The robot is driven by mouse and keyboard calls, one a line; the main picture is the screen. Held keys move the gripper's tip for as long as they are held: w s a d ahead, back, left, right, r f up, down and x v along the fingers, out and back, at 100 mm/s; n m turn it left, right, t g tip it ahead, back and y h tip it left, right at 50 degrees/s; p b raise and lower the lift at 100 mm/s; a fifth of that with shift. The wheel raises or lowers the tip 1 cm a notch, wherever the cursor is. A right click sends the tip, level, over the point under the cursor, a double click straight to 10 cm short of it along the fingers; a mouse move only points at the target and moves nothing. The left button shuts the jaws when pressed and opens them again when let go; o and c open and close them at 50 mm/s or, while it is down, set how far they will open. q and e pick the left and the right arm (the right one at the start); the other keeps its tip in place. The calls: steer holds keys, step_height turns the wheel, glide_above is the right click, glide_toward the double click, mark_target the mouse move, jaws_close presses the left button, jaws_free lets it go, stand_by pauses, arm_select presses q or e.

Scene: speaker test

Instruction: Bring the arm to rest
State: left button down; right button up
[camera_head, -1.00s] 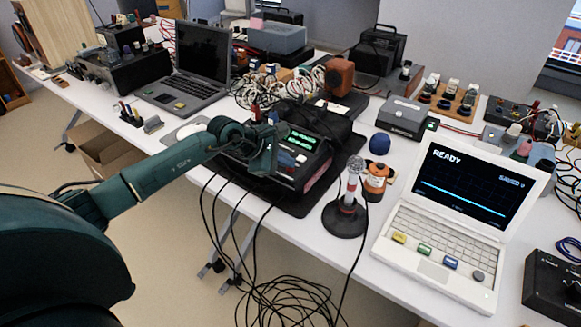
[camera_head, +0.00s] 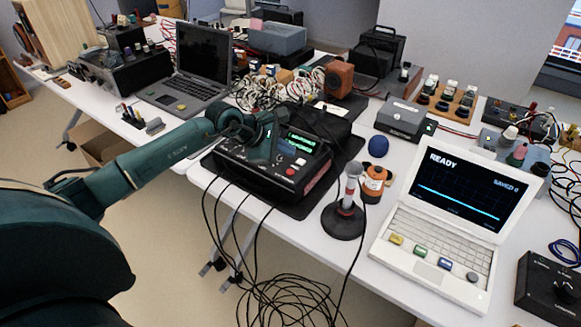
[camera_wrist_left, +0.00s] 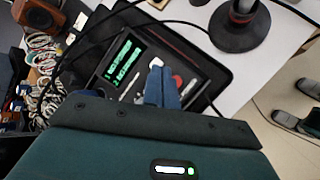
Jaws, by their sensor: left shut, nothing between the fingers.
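My left arm comes in from the left in the head view. The fingers are together and hold nothing. In the left wrist view the blue fingers (camera_wrist_left: 162,88) are side by side over the box's panel, next to its green screen (camera_wrist_left: 124,58). I cannot tell how high above the panel they are. My right gripper is not in view.
A grey laptop (camera_head: 185,92) is behind left. Black cables (camera_head: 285,300) hang over the front edge to the floor.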

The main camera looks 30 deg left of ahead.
arm_select(q)
step_height(320, 180, up, 3)
steer(key=shift+f+p, duration=0.2)
steer(key=shift+p, duration=0.25)
